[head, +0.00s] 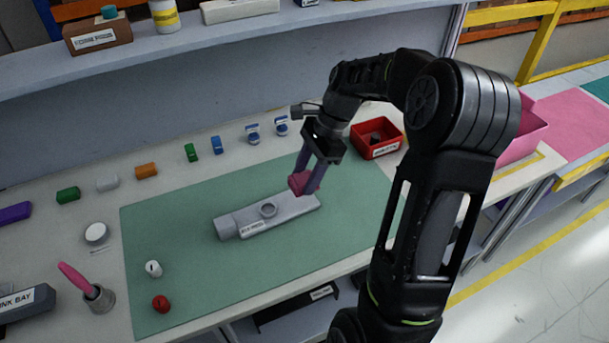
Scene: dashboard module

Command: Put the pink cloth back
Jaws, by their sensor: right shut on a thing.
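My right gripper (308,180) reaches in from the right over the green mat (180,215). Its fingers point down and are shut on a small crumpled pink cloth (299,183). The cloth is at the far right end of the grey module (240,224), which lies on the mat; I cannot tell whether the two touch. My left gripper is out of view.
A pink open bin (527,128) stands at the right, partly behind my right arm. A red tray (384,151) holds a dark item. Several small coloured blocks line the back of the bench. A cup with a pink-handled tool (77,277) stands front left.

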